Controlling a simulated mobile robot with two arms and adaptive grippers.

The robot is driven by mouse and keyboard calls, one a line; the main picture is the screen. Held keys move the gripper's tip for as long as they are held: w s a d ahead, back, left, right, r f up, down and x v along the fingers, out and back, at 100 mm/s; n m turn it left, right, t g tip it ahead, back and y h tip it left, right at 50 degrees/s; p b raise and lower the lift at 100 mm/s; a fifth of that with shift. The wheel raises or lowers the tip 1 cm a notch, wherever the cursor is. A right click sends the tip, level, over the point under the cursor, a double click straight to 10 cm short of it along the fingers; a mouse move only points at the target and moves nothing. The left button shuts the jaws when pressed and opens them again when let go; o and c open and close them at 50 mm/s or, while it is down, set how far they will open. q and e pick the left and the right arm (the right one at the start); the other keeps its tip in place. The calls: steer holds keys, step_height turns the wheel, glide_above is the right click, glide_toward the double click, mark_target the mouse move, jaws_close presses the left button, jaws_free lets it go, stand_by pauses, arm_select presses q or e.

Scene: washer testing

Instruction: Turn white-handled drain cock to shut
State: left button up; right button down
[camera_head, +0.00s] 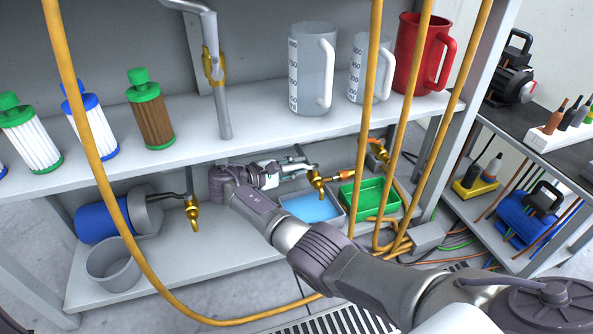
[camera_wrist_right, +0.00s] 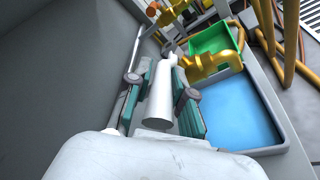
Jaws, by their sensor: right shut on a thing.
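The white-handled drain cock has a brass body (camera_head: 317,181) and hangs on the lower shelf level, above a tray with a blue inside. My right gripper (camera_head: 291,168) reaches under the upper shelf from the right and is at the handle, to the left of the brass body. In the wrist view the white handle (camera_wrist_right: 161,95) lies between the two teal-padded fingers of my right gripper (camera_wrist_right: 165,78), which is shut on it. The brass body (camera_wrist_right: 212,64) shows to the right of the handle. In the head view my gripper hides most of the handle. My left gripper is not in view.
A second brass tap (camera_head: 193,214) is to the left, near a grey bucket (camera_head: 112,265). The blue-bottomed tray (camera_head: 311,208) and a green tray (camera_head: 368,199) sit below the cock. Yellow hoses (camera_head: 366,110) hang in front. The upper shelf (camera_head: 260,129) is close above my gripper.

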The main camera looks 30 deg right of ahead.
stand_by(0.4)
steer(key=c, duration=1.3)
jaws_free()
steer(key=shift+d, duration=0.1)
steer(key=shift+o, duration=0.2)
steer(key=v, duration=1.2)
